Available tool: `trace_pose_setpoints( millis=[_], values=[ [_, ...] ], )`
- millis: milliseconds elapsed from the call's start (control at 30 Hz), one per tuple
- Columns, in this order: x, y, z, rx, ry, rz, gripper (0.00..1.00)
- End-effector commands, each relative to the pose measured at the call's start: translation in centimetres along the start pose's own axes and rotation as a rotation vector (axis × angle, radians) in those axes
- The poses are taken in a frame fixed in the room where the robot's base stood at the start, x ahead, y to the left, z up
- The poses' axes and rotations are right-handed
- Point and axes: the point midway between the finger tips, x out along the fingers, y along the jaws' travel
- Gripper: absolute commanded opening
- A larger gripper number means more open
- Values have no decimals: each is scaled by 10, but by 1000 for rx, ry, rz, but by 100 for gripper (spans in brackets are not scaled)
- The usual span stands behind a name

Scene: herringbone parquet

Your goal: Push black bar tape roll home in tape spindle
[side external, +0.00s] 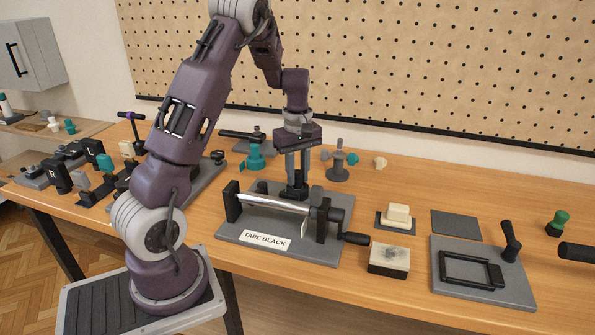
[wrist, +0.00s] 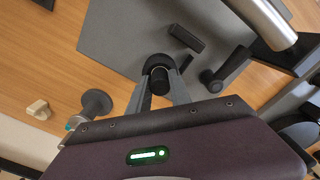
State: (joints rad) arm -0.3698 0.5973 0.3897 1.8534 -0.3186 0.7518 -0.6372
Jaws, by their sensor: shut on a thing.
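The tape spindle station is a grey plate (side external: 232,228) labelled "TAPE BLACK", with a silver roller (side external: 272,203) between black uprights and a crank handle (side external: 353,238) at its right. My gripper (side external: 297,188) points down behind the roller, over the far part of the plate. In the wrist view its fingers (wrist: 160,82) close on a small round black piece, apparently the black bar tape roll (wrist: 157,61). A dark peg-like cylinder shows at its middle. In the side view the fingers mostly hide the roll. I cannot tell how deep it sits.
A grey round-based stand (side external: 338,173) and a teal-based fixture (side external: 254,158) stand behind. A cream block (side external: 398,213), a boxy block (side external: 389,260) and a grey plate with a black frame (side external: 483,290) lie to the right. Several fixtures crowd the left.

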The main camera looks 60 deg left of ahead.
Motion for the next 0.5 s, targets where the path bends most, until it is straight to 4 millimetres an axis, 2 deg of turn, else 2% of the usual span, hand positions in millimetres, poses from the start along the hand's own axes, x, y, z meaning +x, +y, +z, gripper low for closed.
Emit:
trace_pose_setpoints(
  millis=[33, 133, 167, 400, 500],
  values=[
    [0, 0, 0, 0, 0, 0, 28],
    [0, 0, 0, 0, 0, 0, 48],
    [0, 0, 0, 0, 0, 0, 50],
    [0, 0, 0, 0, 0, 0, 50],
    [-8, 0, 0, 0, 1, 2, 50]
  ],
)
